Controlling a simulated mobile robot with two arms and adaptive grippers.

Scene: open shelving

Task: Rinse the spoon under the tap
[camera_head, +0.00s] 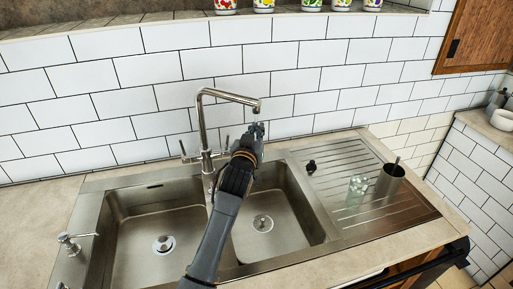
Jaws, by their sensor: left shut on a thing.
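The steel tap (203,128) stands behind the double sink, and its spout reaches right and ends above my left gripper. My left gripper (256,133) is just below the spout's end, over the back of the right basin (285,222). It is shut on a thin, greyish thing, which I take to be the spoon; it is too small and too covered by the fingers to make out its shape. No stream of water can be made out. My right gripper is not in view.
The left basin (135,232) is empty. On the ribbed drainboard (345,213) stand a metal cup (391,182) with a thin thing sticking out, a clear glass (356,190) and a small dark object (311,167). A soap dispenser (70,245) is at left.

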